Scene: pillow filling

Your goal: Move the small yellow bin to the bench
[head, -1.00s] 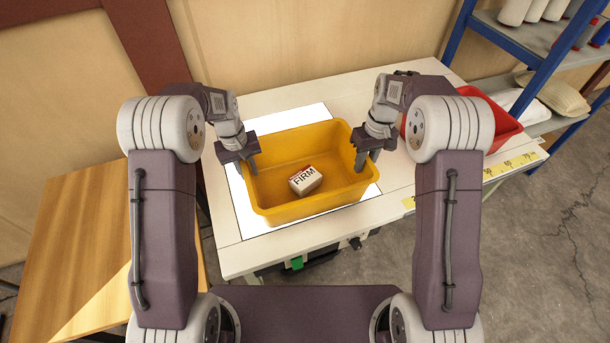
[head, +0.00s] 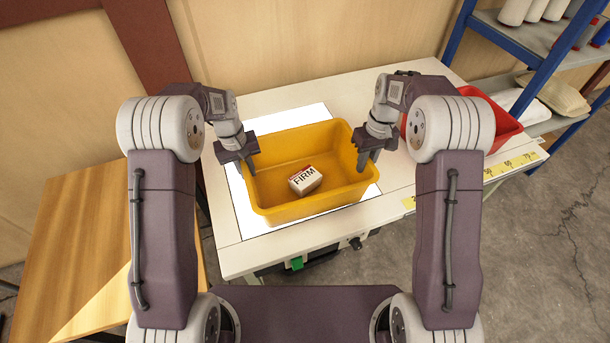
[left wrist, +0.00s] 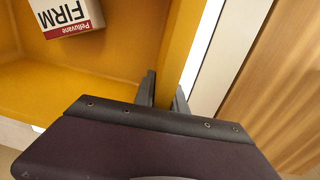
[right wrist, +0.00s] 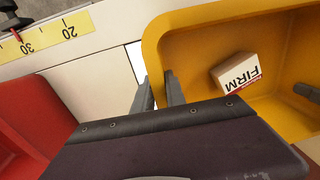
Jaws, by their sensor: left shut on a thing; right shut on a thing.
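The small yellow bin (head: 310,203) is over the white panel of a white-topped table, with a small box marked FIRM (head: 305,180) inside it. I cannot tell whether its base touches the panel. My left gripper (head: 247,168) is shut on the bin's left wall; the left wrist view shows its fingers (left wrist: 163,92) on both sides of that wall. My right gripper (head: 367,160) is shut on the right wall, with its fingers (right wrist: 160,92) astride the rim in the right wrist view. The bin looks level.
A red bin (head: 490,112) stands to the right on the white table (head: 290,98). A yellow ruler strip (head: 515,163) runs along the table's right front edge. A wooden bench (head: 120,240) is at the left. A blue-framed shelf (head: 475,60) stands at the back right.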

